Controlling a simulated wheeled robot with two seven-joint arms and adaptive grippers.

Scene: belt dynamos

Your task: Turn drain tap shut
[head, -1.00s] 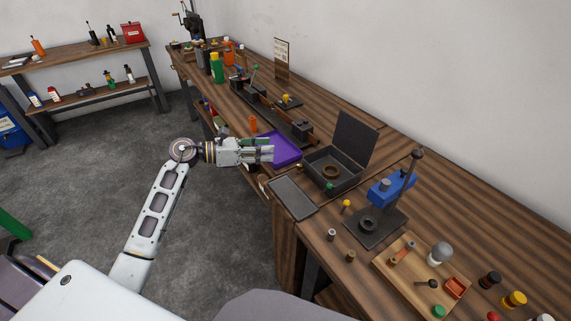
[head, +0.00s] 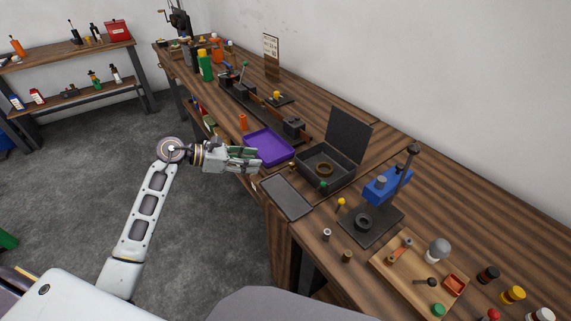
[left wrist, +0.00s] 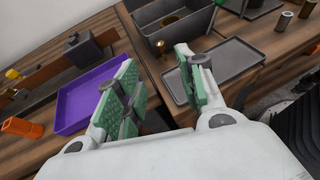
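The black open box (head: 312,176) stands on the bench with its lid up and a brass ring (head: 324,169) inside. In the left wrist view, a small brass-coloured fitting (left wrist: 164,46) sits at the box's near wall; it may be the drain tap, but its handle position is too small to tell. My left gripper (head: 258,158) is open and empty at the bench edge, beside the purple tray and short of the box. In the left wrist view its green-padded fingers (left wrist: 160,92) are spread apart, with the fitting beyond them. My right gripper is not in view.
The purple tray (head: 246,150) lies left of the box and a flat grey tray (head: 286,198) in front of it. An orange object (head: 243,122) stands behind the purple tray. A blue press (head: 387,186) and a wooden parts board (head: 385,262) are at the right.

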